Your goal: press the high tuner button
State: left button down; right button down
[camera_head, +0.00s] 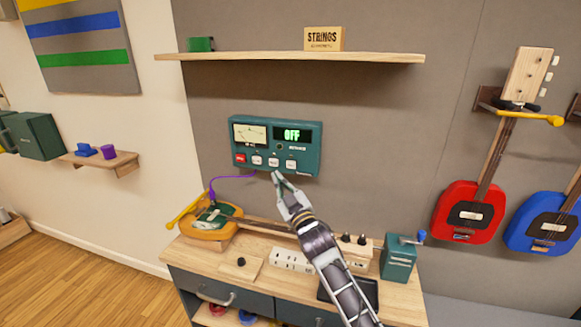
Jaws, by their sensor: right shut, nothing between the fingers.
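The teal tuner box (308,162) is fixed to the grey wall above the wooden cabinet. My left gripper is not in view.
A yellow guitar (209,227) lies on the cabinet top (255,245), joined to the tuner by a purple cable (232,178). A teal crank box (398,258) stands at the right. A shelf (370,57) juts out above the tuner. Red (466,211) and blue guitars hang at the right.

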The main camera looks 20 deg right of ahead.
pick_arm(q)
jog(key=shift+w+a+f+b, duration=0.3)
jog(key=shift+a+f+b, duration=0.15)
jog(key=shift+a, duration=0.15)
pick_arm(e)
jog(key=w+d, duration=0.4)
jog(key=w, duration=0.3)
jog(key=shift+d, duration=0.4)
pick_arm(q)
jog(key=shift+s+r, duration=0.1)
pick_arm(e)
jog(key=shift+w+d, duration=0.5)
jog(key=shift+w, duration=0.2)
dwell(2.3)
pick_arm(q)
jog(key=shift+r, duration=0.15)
pick_arm(e)
jog(key=shift+s+a, duration=0.15)
jog(key=shift+s, duration=0.1)
pick_arm(q)
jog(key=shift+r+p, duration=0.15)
jog(key=shift+p, duration=0.3)
pick_arm(e)
jog(key=shift+s+a, duration=0.3)
jog(key=shift+s, duration=0.2)
